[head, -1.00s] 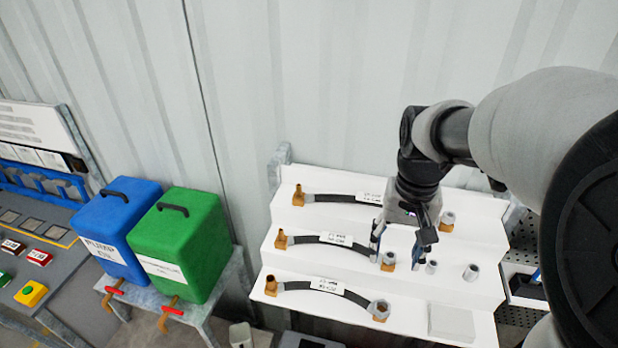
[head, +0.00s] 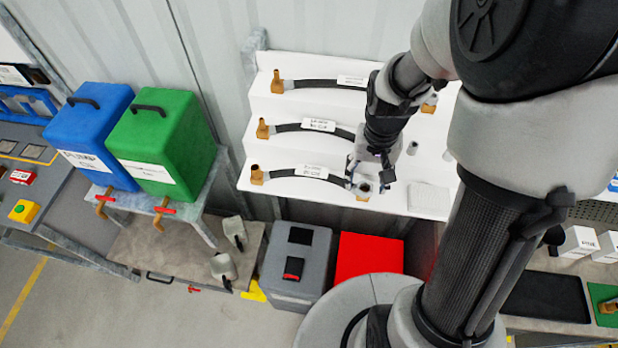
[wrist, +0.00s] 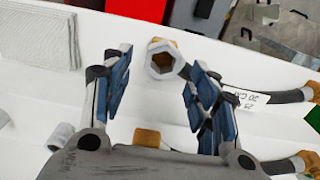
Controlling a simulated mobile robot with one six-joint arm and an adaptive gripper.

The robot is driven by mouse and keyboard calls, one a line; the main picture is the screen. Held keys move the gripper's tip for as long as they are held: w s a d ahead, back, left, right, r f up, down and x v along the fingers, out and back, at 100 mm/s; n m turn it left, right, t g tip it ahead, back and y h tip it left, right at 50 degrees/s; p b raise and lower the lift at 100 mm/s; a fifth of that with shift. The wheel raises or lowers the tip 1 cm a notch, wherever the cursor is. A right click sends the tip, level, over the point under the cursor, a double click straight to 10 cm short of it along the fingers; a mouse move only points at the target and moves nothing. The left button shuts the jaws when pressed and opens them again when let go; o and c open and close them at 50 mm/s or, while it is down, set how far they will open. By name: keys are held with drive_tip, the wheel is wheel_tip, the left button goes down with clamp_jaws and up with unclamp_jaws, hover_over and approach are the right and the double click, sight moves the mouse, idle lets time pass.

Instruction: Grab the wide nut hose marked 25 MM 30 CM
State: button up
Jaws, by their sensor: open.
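Three black hoses with white labels lie on the stepped white rack, one per step. The front hose (head: 288,172) has a brass elbow at its left end and a wide grey hex nut (head: 363,187) at its right end. In the wrist view its label (wrist: 245,98) shows 25 and a CM length whose first digit is hard to read. My gripper (head: 371,177) is open over the front hose's nut end. In the wrist view the nut (wrist: 162,60) shows between the two blue-padded fingertips (wrist: 160,64); I cannot tell whether they touch it.
The middle hose (head: 295,126) and back hose (head: 310,83) lie on the higher steps. A white ribbed pad (head: 428,198) is right of the nut. Loose grey fittings (head: 412,148) stand behind. Green (head: 165,145) and blue (head: 88,130) boxes stand left.

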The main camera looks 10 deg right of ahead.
drive_tip(key=shift+w+f, duration=0.1)
drive_tip(key=shift+f, duration=0.4)
clamp_jaws()
idle(0.3)
